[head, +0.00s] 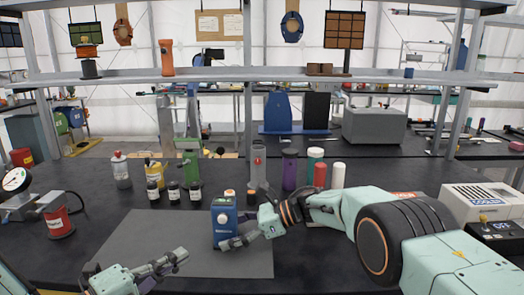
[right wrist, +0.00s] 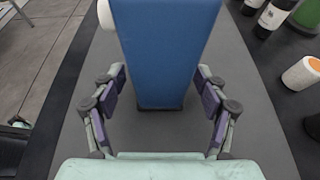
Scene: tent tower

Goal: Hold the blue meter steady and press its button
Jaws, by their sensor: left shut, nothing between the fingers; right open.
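My right gripper (head: 232,240) is open at the meter's lower right. In the right wrist view the blue meter (right wrist: 165,55) stands between the open fingers of the right gripper (right wrist: 161,88), with a gap on each side. My left gripper (head: 182,256) is shut and empty, low over the mat, to the left of the meter and apart from it.
Small dark bottles (head: 173,191) stand behind the mat to the left of the meter. A dark orange-topped container (head: 252,193) stands close behind the meter.

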